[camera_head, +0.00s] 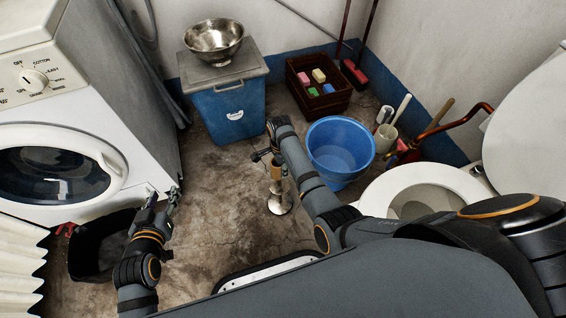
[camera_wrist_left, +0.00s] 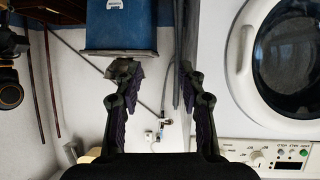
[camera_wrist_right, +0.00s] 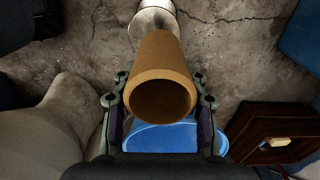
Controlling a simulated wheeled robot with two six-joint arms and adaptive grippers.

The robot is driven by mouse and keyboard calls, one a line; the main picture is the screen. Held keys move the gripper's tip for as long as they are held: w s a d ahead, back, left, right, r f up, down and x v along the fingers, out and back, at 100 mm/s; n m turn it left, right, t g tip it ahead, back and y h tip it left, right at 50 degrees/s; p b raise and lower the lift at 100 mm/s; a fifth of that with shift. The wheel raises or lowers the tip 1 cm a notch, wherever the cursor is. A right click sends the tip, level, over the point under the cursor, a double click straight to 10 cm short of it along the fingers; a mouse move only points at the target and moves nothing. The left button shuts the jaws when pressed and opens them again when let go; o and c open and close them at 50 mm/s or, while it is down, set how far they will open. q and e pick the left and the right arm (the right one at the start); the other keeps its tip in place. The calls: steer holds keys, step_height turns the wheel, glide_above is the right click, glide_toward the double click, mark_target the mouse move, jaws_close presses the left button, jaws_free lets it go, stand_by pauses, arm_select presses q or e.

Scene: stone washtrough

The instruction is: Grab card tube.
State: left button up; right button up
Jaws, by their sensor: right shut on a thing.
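The card tube (camera_head: 276,172) is a brown hollow cylinder. In the right wrist view the tube (camera_wrist_right: 162,62) points its open end at the camera, between the two fingers. My right gripper (camera_head: 272,161) is shut on it. A shiny metal stand (camera_head: 280,203) with a round foot is below the tube, and its foot (camera_wrist_right: 154,20) also shows beyond the tube; I cannot tell whether they touch. My left gripper (camera_head: 164,200) is open and empty near the washing machine's lower corner; its spread fingers (camera_wrist_left: 158,75) show in the left wrist view.
A blue bucket (camera_head: 340,150) and a toilet (camera_head: 425,190) stand right of my right gripper. A lidded blue bin (camera_head: 228,112) with a metal bowl (camera_head: 214,40) and a dark crate (camera_head: 320,100) are behind. A black tub (camera_head: 90,255) is beside my left gripper.

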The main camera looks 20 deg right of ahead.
arm_select(q)
steer(key=s+f+g+p, duration=0.2)
steer(key=s+f+g, duration=0.5)
steer(key=s+f, duration=0.4)
step_height(320, 180, up, 6)
steer(key=s+g+p, duration=0.3)
steer(key=p, duration=0.2)
steer(key=s+a+f+p, duration=0.1)
steer(key=a+f+p, duration=0.1)
steer(key=f, duration=0.4)
steer(key=a+f+g+y+p, duration=0.1)
steer(key=a+f+p, duration=0.2)
steer(key=f, duration=0.4)
steer(key=shift+s+p, duration=0.35)
